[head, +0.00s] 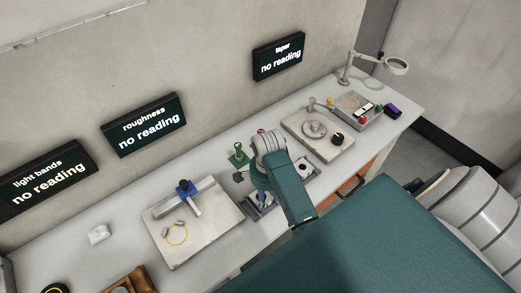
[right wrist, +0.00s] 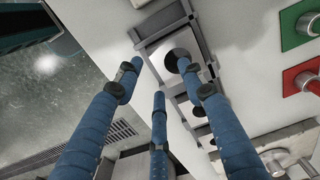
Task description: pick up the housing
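A pale block with a round dark bore, which looks like the housing (right wrist: 168,48), sits in a dark grey rack (right wrist: 196,27) in the right wrist view. My right gripper (right wrist: 158,76) has three blue fingers spread apart with nothing between them. Its fingertips are close to the near side of the block; I cannot tell whether they touch. In the head view my right gripper (head: 262,194) points down over the rack (head: 270,207), and my arm hides most of the rack and the block. My left gripper is not in view.
More dark round openings continue along the rack. A green fixture (head: 238,156) stands just behind it. A plate with a blue-topped gauge (head: 184,188) lies left, a lapping plate (head: 317,130) right, and a grey tray (head: 372,119) farther right. The bench front edge is close.

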